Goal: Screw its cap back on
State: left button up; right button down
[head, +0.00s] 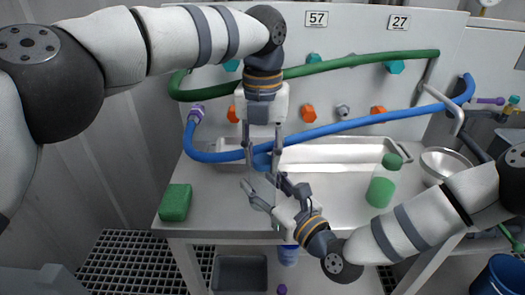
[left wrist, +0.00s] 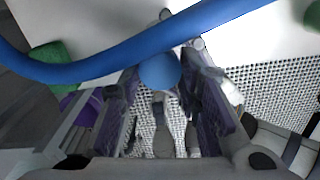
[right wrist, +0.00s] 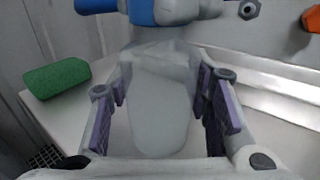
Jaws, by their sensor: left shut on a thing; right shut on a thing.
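A blue cap (head: 262,160) is between the fingers of my left gripper (head: 262,168), which points down from above and is shut on it. The cap's round top shows in the left wrist view (left wrist: 160,70). My right gripper (head: 264,190) reaches in from the lower right, just below the left one, and is shut on a pale, translucent vessel. The vessel's body (right wrist: 158,110) fills the space between the right fingers in the right wrist view. The vessel is mostly hidden in the head view. I cannot tell whether cap and vessel neck touch.
A green sponge (head: 175,202) lies at the bench's left. A bottle of green liquid (head: 381,188) and a metal bowl (head: 446,166) stand to the right. A blue hose (head: 340,131) and a green hose (head: 360,61) cross behind, above a metal tray (head: 340,151).

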pick_arm(q)
jog(key=m, duration=0.4)
jog(key=shift+m, duration=0.4)
jog(key=m, duration=1)
jog(key=shift+w+a+m, duration=0.1)
jog(key=shift+m, duration=0.3)
jog(key=m, duration=1)
jog(key=shift+w+m, duration=0.1)
jog(key=shift+m, duration=0.3)
jog(key=m, duration=0.9)
jog(key=o, duration=0.8)
jog(key=shift+o, duration=0.2)
